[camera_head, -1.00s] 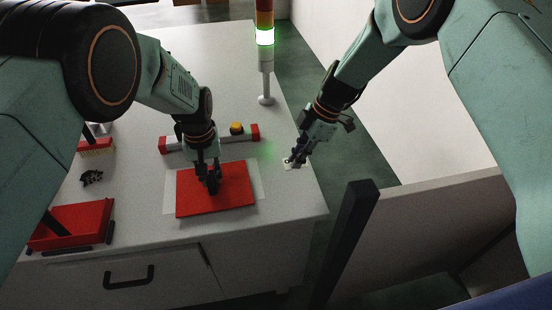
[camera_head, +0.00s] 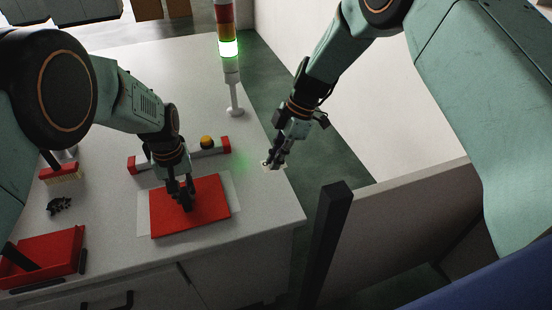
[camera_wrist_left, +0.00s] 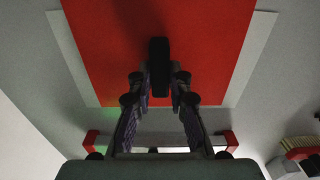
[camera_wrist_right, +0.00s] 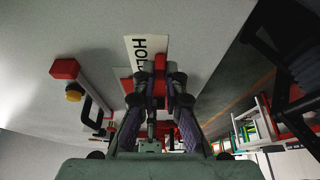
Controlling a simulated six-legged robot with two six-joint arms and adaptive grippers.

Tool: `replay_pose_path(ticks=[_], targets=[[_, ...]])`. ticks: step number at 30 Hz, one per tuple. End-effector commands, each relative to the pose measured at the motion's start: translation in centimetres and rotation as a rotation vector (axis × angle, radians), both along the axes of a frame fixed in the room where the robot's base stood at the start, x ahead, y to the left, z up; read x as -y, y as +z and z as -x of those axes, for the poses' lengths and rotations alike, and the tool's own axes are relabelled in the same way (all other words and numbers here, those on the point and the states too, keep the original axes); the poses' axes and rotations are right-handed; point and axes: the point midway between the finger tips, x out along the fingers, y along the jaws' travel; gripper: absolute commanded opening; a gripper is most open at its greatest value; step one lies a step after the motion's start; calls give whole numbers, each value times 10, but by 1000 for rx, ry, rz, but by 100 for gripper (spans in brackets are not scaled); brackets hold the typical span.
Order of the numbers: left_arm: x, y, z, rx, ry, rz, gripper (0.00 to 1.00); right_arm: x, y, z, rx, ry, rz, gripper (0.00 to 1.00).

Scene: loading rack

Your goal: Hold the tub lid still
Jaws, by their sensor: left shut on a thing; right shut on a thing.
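The flat red tub lid (camera_head: 215,207) lies on a pale sheet (camera_head: 234,188) on the worktop. My left gripper (camera_head: 187,203) stands over it. In the left wrist view the left gripper (camera_wrist_left: 159,88) is shut on the lid's upright black handle (camera_wrist_left: 158,55). My right gripper (camera_head: 272,160) is at the worktop's right edge, apart from the lid. In the right wrist view the right gripper (camera_wrist_right: 160,80) is shut on a small red piece (camera_wrist_right: 160,66), beside a white card (camera_wrist_right: 144,48) with black letters, partly hidden by the fingers.
A grey bar with red ends and a yellow button (camera_head: 207,142) lies behind the lid. A signal tower (camera_head: 229,50) with its green lamp lit stands at the back. A red tray (camera_head: 45,255) and a brush (camera_head: 60,173) are at left. A dark post (camera_head: 327,240) stands right of the worktop.

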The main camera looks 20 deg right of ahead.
Motion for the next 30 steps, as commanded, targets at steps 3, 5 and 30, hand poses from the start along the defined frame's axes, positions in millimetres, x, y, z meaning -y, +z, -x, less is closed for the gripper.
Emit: replay_pose_path(ticks=[3,5,30], targets=[[0,0,0,0,0,0,0,0,3,0,0,0,0,0],[0,0,0,0,0,0,0,0,5,0,0,0,0,0],[0,0,0,0,0,0,0,0,26,0,0,-1,-1,0]])
